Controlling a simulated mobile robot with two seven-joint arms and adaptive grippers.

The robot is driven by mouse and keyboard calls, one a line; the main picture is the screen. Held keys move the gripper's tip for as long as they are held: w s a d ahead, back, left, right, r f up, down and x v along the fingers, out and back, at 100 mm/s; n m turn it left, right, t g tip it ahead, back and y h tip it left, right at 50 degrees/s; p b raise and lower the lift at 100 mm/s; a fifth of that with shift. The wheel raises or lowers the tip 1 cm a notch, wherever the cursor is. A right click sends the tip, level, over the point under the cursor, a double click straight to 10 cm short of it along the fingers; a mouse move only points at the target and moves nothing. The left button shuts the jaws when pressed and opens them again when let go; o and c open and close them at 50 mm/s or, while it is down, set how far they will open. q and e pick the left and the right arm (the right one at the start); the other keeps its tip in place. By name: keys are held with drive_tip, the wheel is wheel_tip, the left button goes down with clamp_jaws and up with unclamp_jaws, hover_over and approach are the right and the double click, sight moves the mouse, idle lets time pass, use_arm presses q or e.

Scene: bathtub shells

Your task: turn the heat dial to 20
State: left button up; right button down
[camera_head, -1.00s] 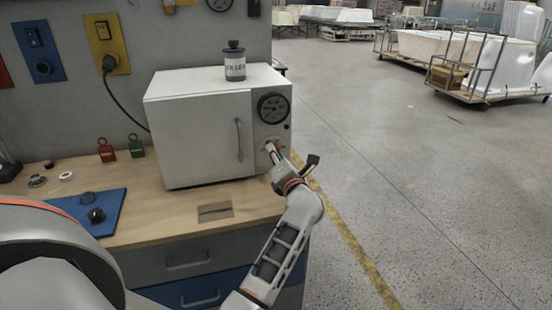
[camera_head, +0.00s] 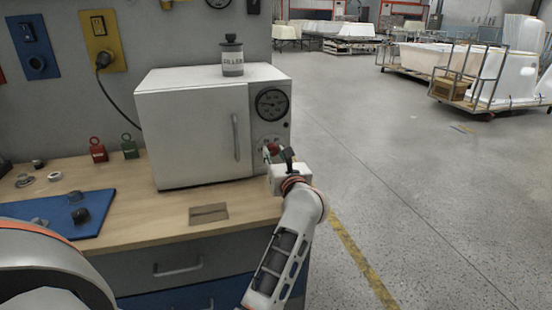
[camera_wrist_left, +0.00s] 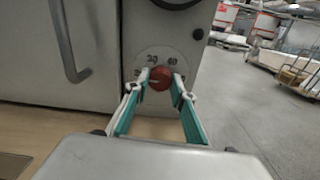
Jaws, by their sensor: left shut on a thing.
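The heat dial is a red round knob (camera_wrist_left: 160,78) on the lower right panel of a white oven (camera_head: 195,125). My left gripper (camera_wrist_left: 160,84) is shut on the knob, one fingertip on each side. In the head view the gripper (camera_head: 271,152) partly covers the knob. My right gripper is not in view.
A round gauge (camera_head: 272,104) sits above the dial and a vertical door handle (camera_head: 236,138) to its left. A labelled canister (camera_head: 232,57) stands on the oven. A blue mat (camera_head: 55,208) with small parts lies on the bench. Open floor is at the right.

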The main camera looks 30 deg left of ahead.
use_arm(q)
drive_tip(key=shift+f+n, duration=0.15)
drive_tip(key=shift+n, duration=0.25)
drive_tip(key=o, duration=1.1)
